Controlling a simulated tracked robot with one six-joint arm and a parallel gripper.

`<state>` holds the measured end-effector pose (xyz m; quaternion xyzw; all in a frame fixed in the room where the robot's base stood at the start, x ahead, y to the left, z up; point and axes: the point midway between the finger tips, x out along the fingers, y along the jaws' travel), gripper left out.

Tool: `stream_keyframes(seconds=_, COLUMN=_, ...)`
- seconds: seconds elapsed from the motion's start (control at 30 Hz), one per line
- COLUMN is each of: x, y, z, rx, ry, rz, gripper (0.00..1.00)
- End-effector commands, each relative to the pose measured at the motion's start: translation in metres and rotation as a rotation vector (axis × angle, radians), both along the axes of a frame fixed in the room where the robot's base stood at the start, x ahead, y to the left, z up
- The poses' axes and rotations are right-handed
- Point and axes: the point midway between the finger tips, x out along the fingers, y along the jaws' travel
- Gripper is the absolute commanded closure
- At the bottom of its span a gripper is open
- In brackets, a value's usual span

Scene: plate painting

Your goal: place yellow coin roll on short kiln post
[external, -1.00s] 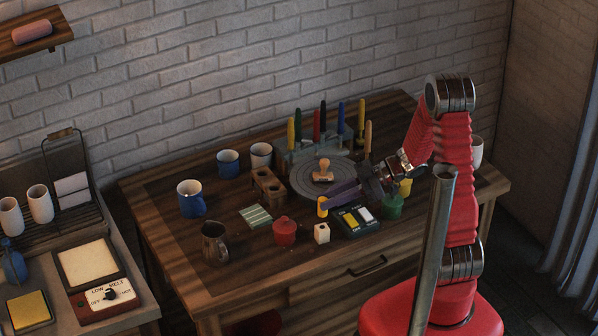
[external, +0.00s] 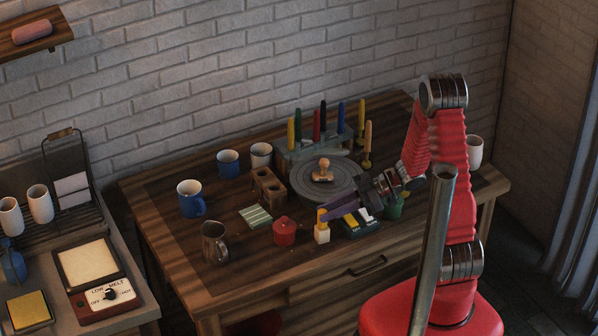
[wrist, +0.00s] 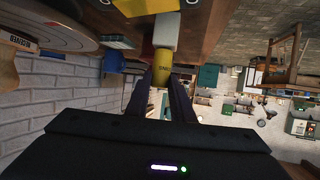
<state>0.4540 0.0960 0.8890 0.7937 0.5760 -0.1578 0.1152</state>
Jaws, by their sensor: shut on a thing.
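My gripper (external: 326,213) is shut on the yellow coin roll (external: 322,216), which is upright between the dark finger tips. The short kiln post (external: 322,234) is a small white block near the table's front edge. The roll is right above the post in the external view, and its lower end looks to be at or just over the post's top; I cannot tell whether they touch. In the wrist view the yellow roll (wrist: 162,62) lies between the fingers (wrist: 163,78), with the pale post (wrist: 165,34) directly beyond it.
A red lidded pot (external: 285,232) stands just left of the post. The grey turntable (external: 335,190) with a wooden stamp (external: 323,172) is behind.

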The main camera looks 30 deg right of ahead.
Motion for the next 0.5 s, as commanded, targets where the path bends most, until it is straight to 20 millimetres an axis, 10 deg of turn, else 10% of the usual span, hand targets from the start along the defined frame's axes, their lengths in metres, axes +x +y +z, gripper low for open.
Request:
stream_keyframes(seconds=0.3, x=0.0001, y=-0.0001, z=-0.0022, rx=0.000, ry=0.000, rz=0.000, gripper=1.00)
stream_keyframes(seconds=0.33, x=0.0001, y=-0.0001, z=-0.0019, rx=0.000, ry=-0.001, rz=0.000, gripper=0.77)
stream_keyframes(seconds=0.5, x=0.0001, y=0.0000, z=-0.0018, rx=0.000, ry=0.000, rz=0.000, gripper=0.65)
